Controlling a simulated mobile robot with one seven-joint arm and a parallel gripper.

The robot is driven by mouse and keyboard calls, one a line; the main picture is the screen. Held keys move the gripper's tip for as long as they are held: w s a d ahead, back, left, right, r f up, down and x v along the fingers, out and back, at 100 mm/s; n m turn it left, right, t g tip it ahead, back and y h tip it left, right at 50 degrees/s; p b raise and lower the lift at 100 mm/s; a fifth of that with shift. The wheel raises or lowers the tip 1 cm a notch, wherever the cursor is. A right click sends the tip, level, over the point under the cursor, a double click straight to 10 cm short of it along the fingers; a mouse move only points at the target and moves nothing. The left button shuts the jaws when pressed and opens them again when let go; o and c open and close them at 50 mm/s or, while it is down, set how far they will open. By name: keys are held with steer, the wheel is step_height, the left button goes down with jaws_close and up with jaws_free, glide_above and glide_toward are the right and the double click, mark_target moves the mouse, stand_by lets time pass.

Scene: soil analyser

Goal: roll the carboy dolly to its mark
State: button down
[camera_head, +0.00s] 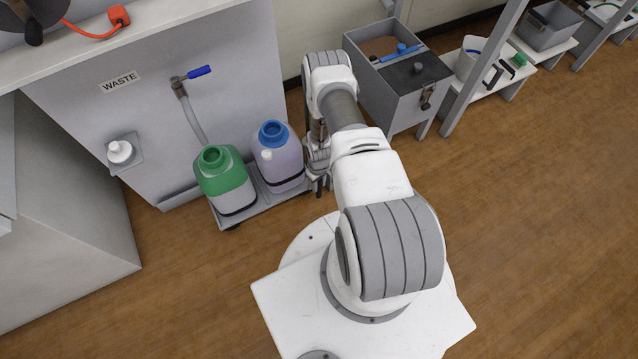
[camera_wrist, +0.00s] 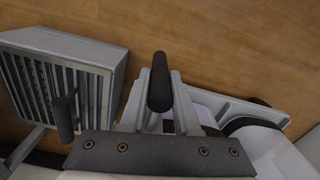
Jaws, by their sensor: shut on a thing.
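The carboy dolly (camera_head: 262,204) is a low grey platform on the floor against the white cabinet. It bears a green-topped carboy (camera_head: 225,180) on the left and a blue-capped carboy (camera_head: 279,158) on the right. My gripper (camera_head: 319,187) is low at the dolly's right end, partly hidden by my arm. In the wrist view my gripper (camera_wrist: 166,108) is shut on the dolly's dark handle (camera_wrist: 160,80), with a finger on each side of it. Grey dolly frame (camera_wrist: 222,104) shows to the right there. I cannot make out the floor mark.
The cabinet (camera_head: 165,75) has a WASTE label and a hose with a blue-handled valve (camera_head: 190,75). A grey bin (camera_head: 398,85) stands to the right of my arm. A grey slatted box (camera_wrist: 65,75) is close left of my gripper in the wrist view. Wooden floor in front is clear.

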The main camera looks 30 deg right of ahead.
steer(key=shift+d, duration=0.4)
steer(key=c, duration=0.7)
jaws_free()
steer(key=shift+o, duration=0.2)
steer(key=shift+a+r, duration=0.1)
steer(key=shift+r, duration=0.25)
step_height(320, 180, up, 17)
steer(key=p, duration=0.6)
steer(key=shift+f, duration=0.15)
